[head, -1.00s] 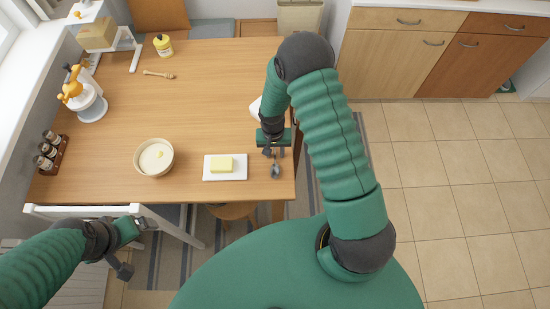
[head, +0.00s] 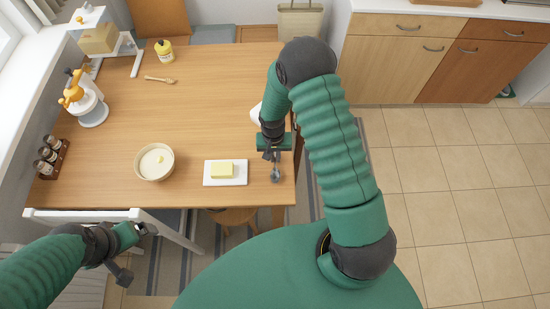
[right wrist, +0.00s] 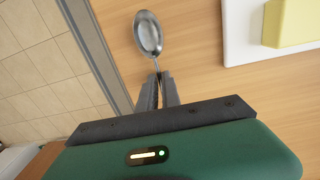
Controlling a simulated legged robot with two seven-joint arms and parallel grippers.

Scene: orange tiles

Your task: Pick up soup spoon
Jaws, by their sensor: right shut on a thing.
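The soup spoon (head: 275,174) is grey metal and shows near the right front edge of the wooden table, right of the butter plate. In the right wrist view its bowl (right wrist: 148,34) extends beyond the fingertips and its handle runs between them. My right gripper (head: 274,156) is shut on the spoon's handle; it also shows in the right wrist view (right wrist: 158,88). I cannot tell whether the spoon touches the table. My left gripper (head: 143,229) is off the table's front edge at lower left, away from the spoon; its fingers are too small to read.
A white plate (head: 211,183) with butter (head: 222,170) lies left of the spoon. A cream bowl (head: 140,171) stands farther left. A juicer (head: 92,110), a spice rack (head: 45,171), a yellow jar (head: 164,50) and a wooden dipper (head: 160,79) are also on the table. The middle is clear.

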